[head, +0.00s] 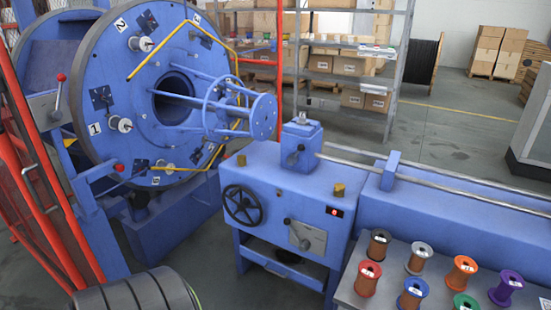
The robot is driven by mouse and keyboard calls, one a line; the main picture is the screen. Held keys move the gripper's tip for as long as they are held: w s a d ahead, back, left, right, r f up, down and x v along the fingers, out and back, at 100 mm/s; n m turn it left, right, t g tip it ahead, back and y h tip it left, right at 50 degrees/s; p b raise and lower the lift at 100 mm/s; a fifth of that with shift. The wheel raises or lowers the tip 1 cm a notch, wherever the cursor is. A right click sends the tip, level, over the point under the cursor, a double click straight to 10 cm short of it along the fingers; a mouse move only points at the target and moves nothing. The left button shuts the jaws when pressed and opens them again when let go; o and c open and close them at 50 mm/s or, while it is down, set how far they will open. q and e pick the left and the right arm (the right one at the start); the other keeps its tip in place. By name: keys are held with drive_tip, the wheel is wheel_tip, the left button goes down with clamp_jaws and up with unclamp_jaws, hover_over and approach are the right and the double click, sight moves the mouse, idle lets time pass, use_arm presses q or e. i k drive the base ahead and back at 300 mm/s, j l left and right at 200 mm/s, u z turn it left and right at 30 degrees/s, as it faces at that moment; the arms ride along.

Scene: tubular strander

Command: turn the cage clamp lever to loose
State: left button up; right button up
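A lever with a red knob (60,78) stands nearly upright on a grey plate (45,106), on the left beside the big blue cage disc (165,85). It looks like the cage clamp lever. I cannot read any loose or clamped marking on its plate. A second lever (293,231) with a dark knob sits on a grey plate (309,236) on the front of the blue cabinet. Neither of my grippers is in view, and nothing is seen touching either lever.
Red guard posts (45,170) and mesh stand at the far left, close to the red-knobbed lever. A black handwheel (242,204) is on the cabinet. Several coloured spools stand on a grey table (381,291) at front right. A dark ribbed cylinder (135,296) is at the bottom left.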

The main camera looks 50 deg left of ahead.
sight(292, 160)
drive_tip(key=u, duration=1.5)
